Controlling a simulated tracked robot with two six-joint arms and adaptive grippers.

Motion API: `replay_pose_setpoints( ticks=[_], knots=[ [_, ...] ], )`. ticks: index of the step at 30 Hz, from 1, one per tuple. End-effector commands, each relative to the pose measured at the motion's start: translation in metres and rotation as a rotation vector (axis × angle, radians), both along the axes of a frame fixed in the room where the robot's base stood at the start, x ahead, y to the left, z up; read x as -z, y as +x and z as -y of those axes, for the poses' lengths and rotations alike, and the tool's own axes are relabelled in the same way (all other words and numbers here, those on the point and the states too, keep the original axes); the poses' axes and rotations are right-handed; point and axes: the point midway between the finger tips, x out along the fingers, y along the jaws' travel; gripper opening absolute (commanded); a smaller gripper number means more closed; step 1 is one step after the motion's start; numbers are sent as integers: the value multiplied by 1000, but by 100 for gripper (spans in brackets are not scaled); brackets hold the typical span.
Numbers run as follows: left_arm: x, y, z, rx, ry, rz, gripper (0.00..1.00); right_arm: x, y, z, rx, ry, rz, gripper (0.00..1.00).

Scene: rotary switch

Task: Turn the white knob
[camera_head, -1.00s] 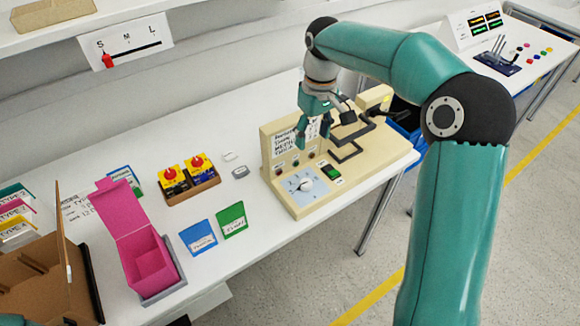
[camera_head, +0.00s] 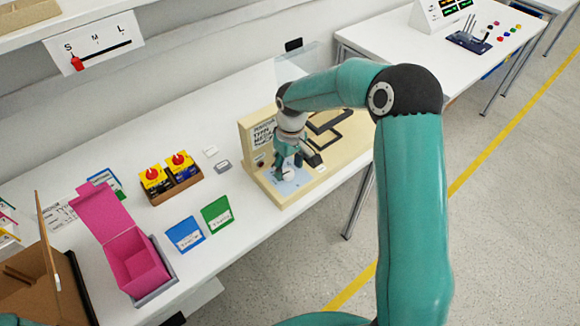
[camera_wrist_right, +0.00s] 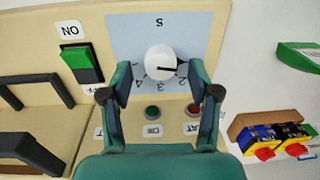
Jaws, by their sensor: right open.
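The white knob (camera_wrist_right: 160,63) sits on a pale blue dial plate (camera_wrist_right: 205,30) with numbers around it, on a beige panel. Its black pointer line points right in the wrist view. In the head view the knob (camera_head: 288,174) shows just below my right gripper (camera_head: 290,165). In the wrist view my right gripper (camera_wrist_right: 160,95) is open, with one finger on each side of the knob's lower part. I cannot tell whether the fingers touch it. My left gripper is not in view.
A green switch (camera_wrist_right: 82,63) and dark handles (camera_wrist_right: 35,90) lie left of the dial in the wrist view. Green and red buttons sit below it. A pink box (camera_head: 135,262), blue card (camera_head: 185,233) and green card (camera_head: 217,214) lie left on the white table.

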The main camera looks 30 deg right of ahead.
Motion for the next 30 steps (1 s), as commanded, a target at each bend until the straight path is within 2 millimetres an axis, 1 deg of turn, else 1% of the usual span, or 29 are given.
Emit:
replay_pose_setpoints(
  ticks=[3, 5, 14, 24, 25, 26, 30],
  knots=[
    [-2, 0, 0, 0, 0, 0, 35, 9, 0, -1, 0, 1, -1, 61],
    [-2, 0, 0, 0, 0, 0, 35, 12, 0, -1, 0, 1, 0, 61],
    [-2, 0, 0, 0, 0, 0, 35, 13, 0, -1, 0, 0, 1, 61],
    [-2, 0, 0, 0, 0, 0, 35, 13, 0, -1, 0, 0, 1, 5],
    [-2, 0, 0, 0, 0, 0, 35, 13, 0, -1, 0, 0, 1, 1],
    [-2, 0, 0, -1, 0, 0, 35, 13, -1, 6, 4, 0, 1, 1],
    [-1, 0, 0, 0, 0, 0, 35, 13, -1, 2, 10, -1, 3, 1]
  ],
)
